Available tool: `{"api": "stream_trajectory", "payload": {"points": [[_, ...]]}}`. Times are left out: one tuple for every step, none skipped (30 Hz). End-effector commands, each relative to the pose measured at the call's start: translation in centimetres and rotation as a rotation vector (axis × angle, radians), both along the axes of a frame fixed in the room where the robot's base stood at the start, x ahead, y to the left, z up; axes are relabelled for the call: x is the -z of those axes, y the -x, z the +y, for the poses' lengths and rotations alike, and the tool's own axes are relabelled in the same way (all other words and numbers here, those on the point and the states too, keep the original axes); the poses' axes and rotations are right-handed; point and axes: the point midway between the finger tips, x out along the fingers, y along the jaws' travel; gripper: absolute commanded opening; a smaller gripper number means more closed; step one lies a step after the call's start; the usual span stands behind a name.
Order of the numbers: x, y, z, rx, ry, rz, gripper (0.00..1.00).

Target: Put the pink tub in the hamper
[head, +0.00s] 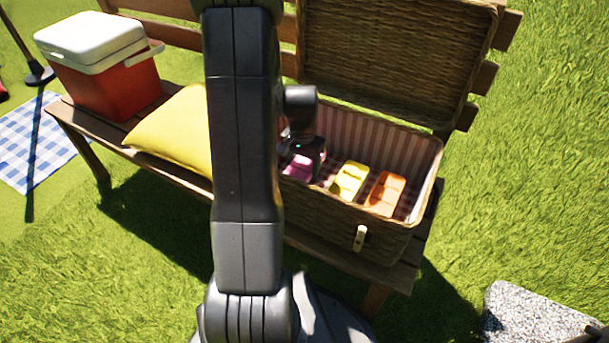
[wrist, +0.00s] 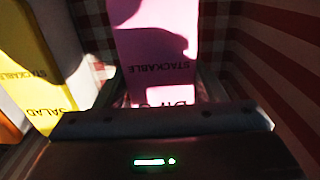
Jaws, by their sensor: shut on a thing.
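The pink tub (head: 298,167) is inside the open wicker hamper (head: 345,221), at its left end, with part of it hidden behind my arm. In the wrist view the pink tub (wrist: 155,50) stands at my gripper (wrist: 158,108), with "STACKABLE" lettering on its face. My gripper (head: 305,158) reaches down into the hamper and is shut on the pink tub. The fingertips are mostly hidden. I cannot tell if the tub touches the hamper floor.
A yellow tub (head: 349,180) and an orange tub (head: 386,193) stand in the hamper to the right. The raised lid (head: 395,50) is behind. The hamper is on a wooden bench (head: 70,118) with a yellow cushion (head: 172,130) and a red cooler (head: 112,88).

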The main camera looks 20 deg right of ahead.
Motion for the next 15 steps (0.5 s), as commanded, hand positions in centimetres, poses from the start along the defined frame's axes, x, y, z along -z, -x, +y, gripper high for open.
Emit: {"api": "stream_trajectory", "payload": {"points": [[0.9,0.0,0.0,0.0,-0.001,0.002,0.36],[1.4,0.0,0.0,0.0,0.0,0.001,0.36],[2.0,0.0,0.0,0.0,0.0,0.001,0.36],[2.5,0.1,0.0,0.0,-0.001,0.002,0.36],[2.9,0.1,0.0,0.0,-0.001,0.002,0.36],[3.1,0.0,0.0,0.0,0.0,0.001,0.36],[3.2,0.0,0.0,0.0,0.0,0.0,0.36],[3.1,0.0,0.0,0.0,0.001,-0.001,0.36],[3.0,0.0,0.0,0.0,0.0,-0.001,0.36],[3.0,0.0,0.0,0.0,0.0,-0.001,0.36],[3.0,0.0,0.0,0.0,0.0,-0.001,0.36],[3.0,0.0,0.0,0.0,0.001,-0.001,0.36],[3.0,0.0,0.0,0.0,0.001,-0.001,0.36],[3.0,0.0,0.0,0.0,0.001,-0.001,0.36],[3.2,0.0,0.0,0.0,0.001,-0.001,0.36]]}}
